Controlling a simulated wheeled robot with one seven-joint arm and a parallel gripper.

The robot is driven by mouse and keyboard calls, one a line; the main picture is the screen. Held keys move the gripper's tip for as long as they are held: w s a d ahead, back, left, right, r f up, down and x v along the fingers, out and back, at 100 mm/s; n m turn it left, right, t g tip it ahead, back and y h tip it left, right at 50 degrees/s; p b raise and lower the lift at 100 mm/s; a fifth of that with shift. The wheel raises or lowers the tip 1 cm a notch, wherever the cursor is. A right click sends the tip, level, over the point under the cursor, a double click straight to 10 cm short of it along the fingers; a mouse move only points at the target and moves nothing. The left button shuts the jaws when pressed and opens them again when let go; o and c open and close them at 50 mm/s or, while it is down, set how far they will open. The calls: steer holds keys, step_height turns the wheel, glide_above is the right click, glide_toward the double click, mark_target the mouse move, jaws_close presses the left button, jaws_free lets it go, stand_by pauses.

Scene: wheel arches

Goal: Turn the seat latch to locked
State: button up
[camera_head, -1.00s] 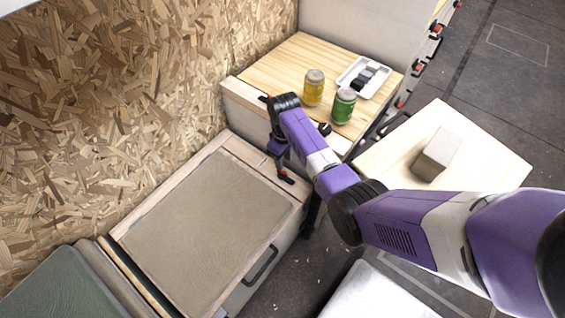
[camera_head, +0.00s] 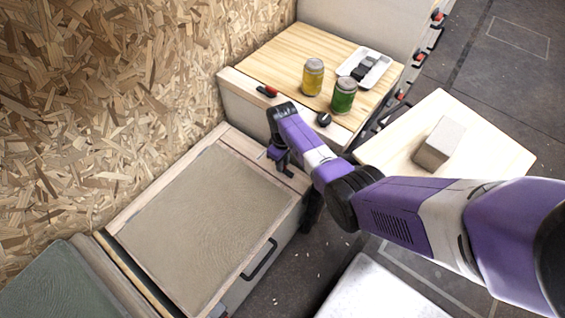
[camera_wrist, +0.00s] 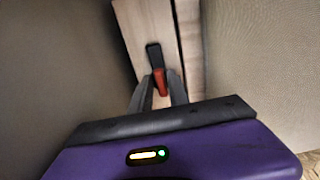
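The seat box has a beige pad (camera_head: 205,225) with a wooden strip at its far end. My gripper (camera_head: 284,168) points down at this strip and hides most of the latch there in the head view. In the wrist view the seat latch shows a black part (camera_wrist: 154,54) and a red part (camera_wrist: 160,82) on pale wood. The two fingers of my gripper (camera_wrist: 160,92) stand apart, one on each side of the red part. I cannot tell whether they touch it.
Another red and black latch (camera_head: 267,91) sits on the far cabinet's top edge (camera_head: 300,50). A side table (camera_head: 490,150) holds a block (camera_head: 438,143).

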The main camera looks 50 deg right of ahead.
jaws_close()
steer(key=shift+m, duration=0.4)
steer(key=m, duration=0.2)
steer(key=shift+a+m+p, duration=0.1)
steer(key=shift+m+p, duration=0.25)
steer(key=shift+m, duration=0.05)
steer(key=m, duration=0.4)
steer(key=shift+a, duration=0.15)
steer(key=m, duration=0.6)
steer(key=shift+w, duration=0.2)
steer(key=m, duration=0.4)
steer(key=shift+w, duration=0.1)
steer(key=shift+m, duration=0.3)
